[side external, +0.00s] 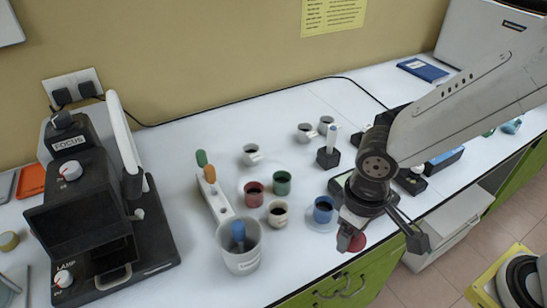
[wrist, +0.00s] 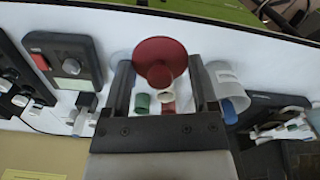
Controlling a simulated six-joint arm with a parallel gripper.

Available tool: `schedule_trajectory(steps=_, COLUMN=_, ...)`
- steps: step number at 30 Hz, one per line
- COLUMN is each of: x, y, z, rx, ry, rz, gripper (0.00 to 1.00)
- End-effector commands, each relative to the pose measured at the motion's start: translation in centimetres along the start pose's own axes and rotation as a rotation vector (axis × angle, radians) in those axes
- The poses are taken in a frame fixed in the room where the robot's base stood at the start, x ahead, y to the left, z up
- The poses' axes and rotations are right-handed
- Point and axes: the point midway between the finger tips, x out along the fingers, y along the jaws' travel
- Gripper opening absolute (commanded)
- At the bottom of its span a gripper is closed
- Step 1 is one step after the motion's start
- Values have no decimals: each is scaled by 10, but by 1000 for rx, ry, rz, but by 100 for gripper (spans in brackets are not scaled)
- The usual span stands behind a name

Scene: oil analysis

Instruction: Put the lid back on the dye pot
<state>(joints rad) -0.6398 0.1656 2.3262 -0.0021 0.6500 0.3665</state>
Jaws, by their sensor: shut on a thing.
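My gripper (side external: 352,238) is shut on a red lid (side external: 358,243), held above the front edge of the bench, to the right of the pots. In the wrist view the lid (wrist: 160,52) is a round red disc with a smaller round knob, between the two fingers. The blue pot is nearest my gripper. The task does not say which pot is meant. In the wrist view the lid and gripper partly hide the pots.
A clear beaker (side external: 240,255) with a blue-handled tool stands front left of the pots, beside a white rack (side external: 213,200) with orange and green handles. White cups (side external: 250,155) stand behind. A black microscope-like device (side external: 90,220) fills the left.

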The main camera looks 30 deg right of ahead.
Motion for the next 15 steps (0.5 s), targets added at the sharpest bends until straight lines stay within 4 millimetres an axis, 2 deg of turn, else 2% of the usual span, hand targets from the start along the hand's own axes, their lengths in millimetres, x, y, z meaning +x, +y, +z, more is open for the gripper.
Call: schedule_trajectory(steps=15, x=2, y=-2, z=-116, rx=-19, ry=0, rz=4, gripper=21)
